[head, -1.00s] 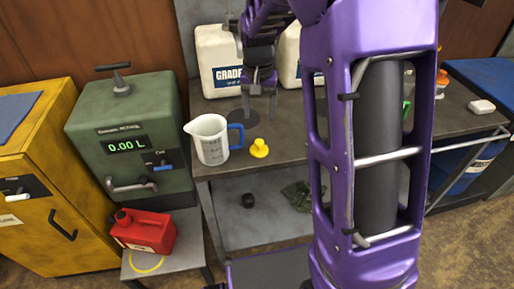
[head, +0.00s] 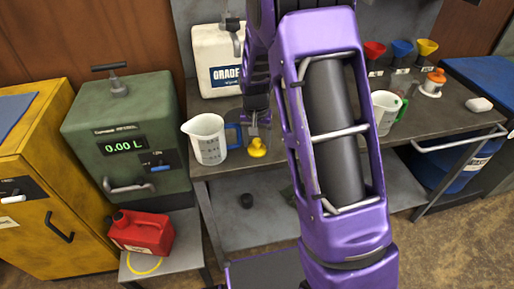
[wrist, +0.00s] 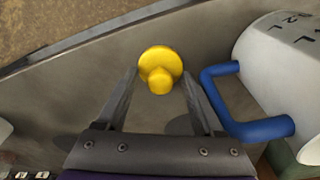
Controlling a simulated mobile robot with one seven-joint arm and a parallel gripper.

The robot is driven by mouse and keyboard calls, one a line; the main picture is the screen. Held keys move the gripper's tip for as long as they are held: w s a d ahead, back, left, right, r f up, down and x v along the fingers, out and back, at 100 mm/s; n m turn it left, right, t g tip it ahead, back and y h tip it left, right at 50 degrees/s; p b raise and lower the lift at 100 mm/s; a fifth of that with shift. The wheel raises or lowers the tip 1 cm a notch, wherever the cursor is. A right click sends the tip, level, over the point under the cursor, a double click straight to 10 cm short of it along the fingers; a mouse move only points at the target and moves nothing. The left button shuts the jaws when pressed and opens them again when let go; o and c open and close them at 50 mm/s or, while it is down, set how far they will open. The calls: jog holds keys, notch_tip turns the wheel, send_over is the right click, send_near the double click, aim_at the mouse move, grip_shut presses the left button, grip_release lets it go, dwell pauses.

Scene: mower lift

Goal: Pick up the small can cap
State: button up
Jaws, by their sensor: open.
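The small yellow cap (head: 257,148), a round disc with a knob, sits on the grey workbench (head: 300,155) near its front edge. My gripper (head: 254,132) is just above and behind it in the head view. In the wrist view my open gripper (wrist: 161,80) has one fingertip on each side of the cap (wrist: 160,62), with the cap at the fingertips and the knob towards me. Nothing is held. I cannot tell how far the fingertips are above the bench.
A white jug (head: 208,140) with a blue handle (wrist: 263,128) stands close beside my right finger in the wrist view. A white container (head: 216,60) stands behind. A red fuel can (head: 142,232) sits on a low stand. A black round piece (head: 246,201) lies on the lower shelf.

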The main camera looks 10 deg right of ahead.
grip_shut()
dwell(0.3)
